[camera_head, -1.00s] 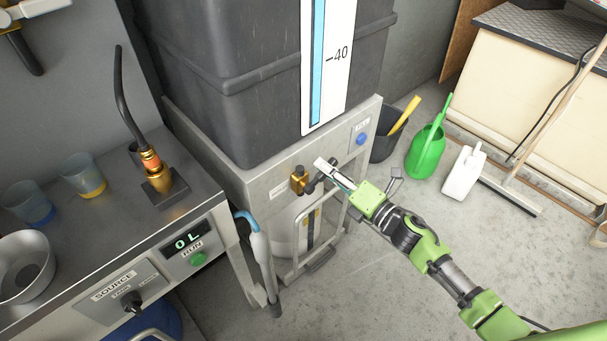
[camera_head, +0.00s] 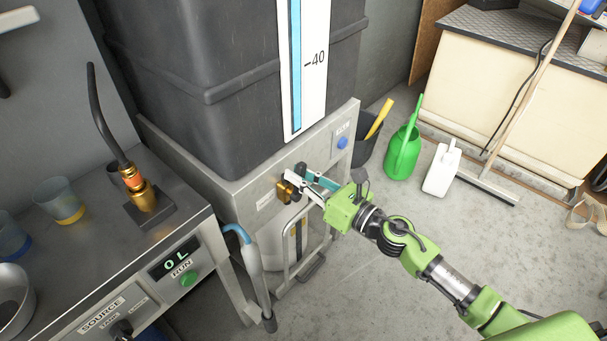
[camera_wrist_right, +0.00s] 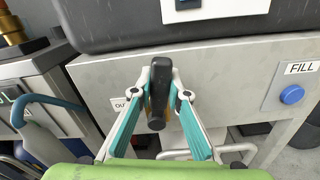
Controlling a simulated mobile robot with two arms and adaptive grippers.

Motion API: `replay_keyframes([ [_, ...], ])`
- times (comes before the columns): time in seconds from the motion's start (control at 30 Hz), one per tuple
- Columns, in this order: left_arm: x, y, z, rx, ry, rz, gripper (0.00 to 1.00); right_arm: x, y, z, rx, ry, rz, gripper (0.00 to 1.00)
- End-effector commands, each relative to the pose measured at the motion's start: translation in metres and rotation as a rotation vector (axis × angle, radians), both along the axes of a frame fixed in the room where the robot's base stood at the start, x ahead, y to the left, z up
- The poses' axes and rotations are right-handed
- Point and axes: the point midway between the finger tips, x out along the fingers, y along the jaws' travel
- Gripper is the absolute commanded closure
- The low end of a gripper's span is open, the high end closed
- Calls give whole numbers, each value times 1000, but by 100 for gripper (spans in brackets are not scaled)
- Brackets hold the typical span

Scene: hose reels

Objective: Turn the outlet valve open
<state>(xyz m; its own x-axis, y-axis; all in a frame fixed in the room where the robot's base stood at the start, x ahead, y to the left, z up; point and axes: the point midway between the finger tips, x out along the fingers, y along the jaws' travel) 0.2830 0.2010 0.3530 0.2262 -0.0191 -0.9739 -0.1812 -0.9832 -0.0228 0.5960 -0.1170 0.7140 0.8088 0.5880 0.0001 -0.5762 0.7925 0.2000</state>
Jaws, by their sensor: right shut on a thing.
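The outlet valve is a brass body (camera_head: 284,191) with a black lever handle (camera_head: 301,168) on the grey front panel below the tank. My right gripper (camera_head: 303,183) reaches it from the right and is shut on the black handle. In the right wrist view, the handle (camera_wrist_right: 158,95) stands between the two fingertips of my right gripper (camera_wrist_right: 160,92), with a little brass showing behind it. A partly covered label beginning "OUT" (camera_wrist_right: 119,104) is left of the handle. My left gripper is not in view.
The dark tank (camera_head: 215,90) with a level gauge (camera_head: 305,70) stands above. A blue FILL button (camera_wrist_right: 292,94) is right of the valve. A steel bench (camera_head: 95,215) with a display and a hose nozzle (camera_head: 145,195) is at left. A green watering can (camera_head: 402,152) stands on the floor.

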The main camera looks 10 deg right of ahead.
Motion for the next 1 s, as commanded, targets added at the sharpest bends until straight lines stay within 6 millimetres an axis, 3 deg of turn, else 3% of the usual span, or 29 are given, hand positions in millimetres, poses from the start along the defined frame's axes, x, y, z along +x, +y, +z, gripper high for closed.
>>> replay_keyframes([
  [0.4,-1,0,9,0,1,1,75,-8,10,0,-157,-112,0,100],
  [0.97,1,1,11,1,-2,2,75,-9,11,0,-182,-129,2,100],
  [1.0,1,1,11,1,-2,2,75,-9,11,0,-182,-129,2,77],
])
